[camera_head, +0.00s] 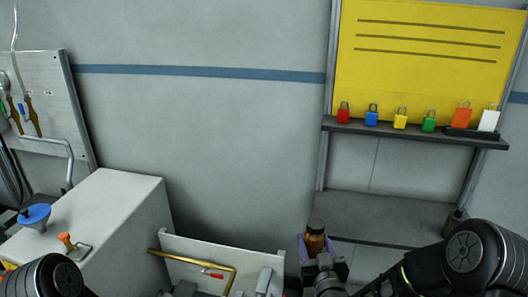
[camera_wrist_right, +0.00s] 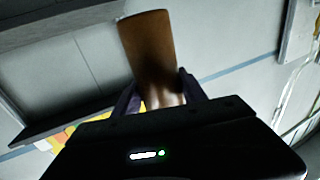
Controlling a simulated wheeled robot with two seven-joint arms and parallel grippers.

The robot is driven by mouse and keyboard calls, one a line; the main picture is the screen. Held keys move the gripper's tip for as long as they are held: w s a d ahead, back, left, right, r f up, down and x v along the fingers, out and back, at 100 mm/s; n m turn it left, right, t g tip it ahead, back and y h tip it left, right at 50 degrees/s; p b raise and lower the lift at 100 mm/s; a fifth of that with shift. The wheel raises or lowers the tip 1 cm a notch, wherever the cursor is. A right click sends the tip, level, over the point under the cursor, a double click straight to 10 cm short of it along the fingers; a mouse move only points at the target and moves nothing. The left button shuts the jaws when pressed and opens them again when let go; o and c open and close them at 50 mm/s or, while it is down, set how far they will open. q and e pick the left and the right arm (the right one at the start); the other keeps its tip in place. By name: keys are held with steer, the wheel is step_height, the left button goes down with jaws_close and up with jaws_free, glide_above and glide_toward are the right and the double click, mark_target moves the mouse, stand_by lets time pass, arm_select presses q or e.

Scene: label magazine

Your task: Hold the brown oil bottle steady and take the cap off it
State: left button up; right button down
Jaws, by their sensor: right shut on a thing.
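The brown oil bottle (camera_head: 315,243) stands roughly upright at the bottom centre of the head view, with its dark cap (camera_head: 316,226) on top. My right gripper (camera_head: 318,254) is shut on the bottle, with its purple fingers on either side of it. In the right wrist view the brown bottle (camera_wrist_right: 150,50) rises from between the fingers of the right gripper (camera_wrist_right: 160,95); the cap cannot be made out there. My left gripper does not show; only a dark link of my left arm is at the lower left of the head view.
A white cabinet (camera_head: 110,215) with a blue funnel-like part (camera_head: 34,215) stands at left. A pale panel with a brass pipe (camera_head: 205,262) is left of the bottle. Behind, a dark shelf (camera_head: 400,133) holds several coloured padlocks under a yellow board (camera_head: 430,65).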

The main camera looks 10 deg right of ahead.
steer(key=s+a+f+n+g+y, duration=0.2)
steer(key=s+a+f+n+y, duration=0.1)
steer(key=a, duration=0.4)
steer(key=s+a+f+n+g+y, duration=0.2)
steer(key=s+a+f+n+y, duration=0.1)
steer(key=s+a+n+y, duration=0.2)
steer(key=s+a+y, duration=0.2)
steer(key=a+y, duration=0.1)
steer(key=shift+s+a+f+y, duration=0.2)
steer(key=shift+s+f+y, duration=0.1)
steer(key=shift+f, duration=0.05)
